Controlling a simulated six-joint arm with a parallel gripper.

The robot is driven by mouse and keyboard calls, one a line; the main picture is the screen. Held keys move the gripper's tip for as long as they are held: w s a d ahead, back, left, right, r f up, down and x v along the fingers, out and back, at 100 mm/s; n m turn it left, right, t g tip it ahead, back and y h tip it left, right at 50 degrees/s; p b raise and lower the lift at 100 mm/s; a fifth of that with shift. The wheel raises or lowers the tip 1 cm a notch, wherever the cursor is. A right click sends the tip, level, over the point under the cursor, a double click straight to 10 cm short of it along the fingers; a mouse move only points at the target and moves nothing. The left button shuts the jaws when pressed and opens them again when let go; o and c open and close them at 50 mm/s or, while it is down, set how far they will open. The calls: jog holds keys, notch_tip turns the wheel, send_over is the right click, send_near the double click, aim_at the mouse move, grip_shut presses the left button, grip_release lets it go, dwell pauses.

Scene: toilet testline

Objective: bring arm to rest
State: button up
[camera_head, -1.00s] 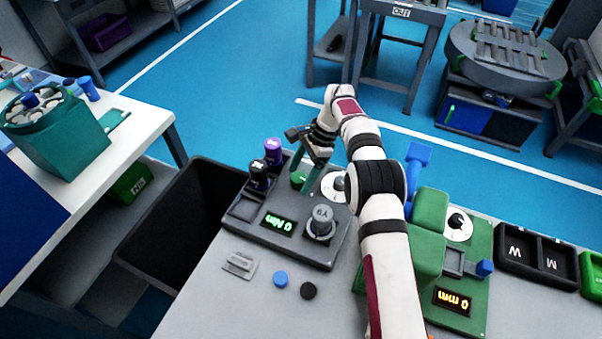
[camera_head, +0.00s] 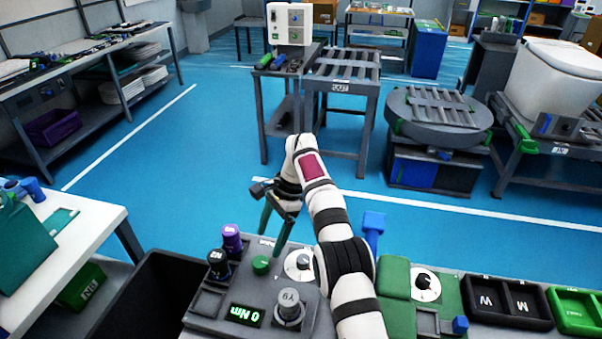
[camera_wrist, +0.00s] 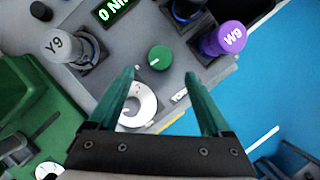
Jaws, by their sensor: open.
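My gripper (camera_head: 275,228) is open and empty, its green fingers pointing down over the grey test panel (camera_head: 262,286). In the wrist view the two green fingers (camera_wrist: 165,80) stand apart with nothing between their tips. A green knob (camera_wrist: 160,57) shows just beyond and between the fingertips, and a white dial (camera_wrist: 146,108) lies partly behind the left finger. I cannot tell the exact height of the fingers above the panel. My white arm reaches over the bench from the lower middle of the head view.
On the panel stand a grey Y9 cylinder (camera_head: 289,308), a purple W9 cylinder (camera_head: 232,238) and a dark cylinder (camera_head: 218,264). A black bin (camera_head: 150,300) is at left.

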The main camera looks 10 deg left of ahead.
jog(key=s+d+r+t, duration=0.1)
jog(key=s+d+r, duration=0.2)
jog(key=d+r, duration=0.7)
jog(key=s+d+r, duration=0.2)
jog(key=s+d, duration=0.2)
jog(key=s, duration=0.1)
jog(key=s+d+r+n+t, duration=0.1)
jog(key=s+d+r, duration=0.1)
jog(key=s, duration=0.4)
jog(key=s+d+r+n, duration=0.1)
jog(key=s+d+r, duration=0.1)
jog(key=s+d, duration=0.3)
jog(key=shift+s+d+r+h, duration=0.15)
jog(key=shift+s+d+h, duration=0.2)
jog(key=shift+s, duration=0.3)
jog(key=s+d+f, duration=0.2)
jog(key=s+f, duration=0.1)
jog(key=s, duration=0.3)
jog(key=s+d+f+n+t, duration=0.1)
jog(key=s+d+f, duration=0.1)
jog(key=s, duration=0.5)
jog(key=shift+s+f, duration=0.2)
jog(key=shift+f, duration=0.2)
jog(key=shift+h, duration=0.25)
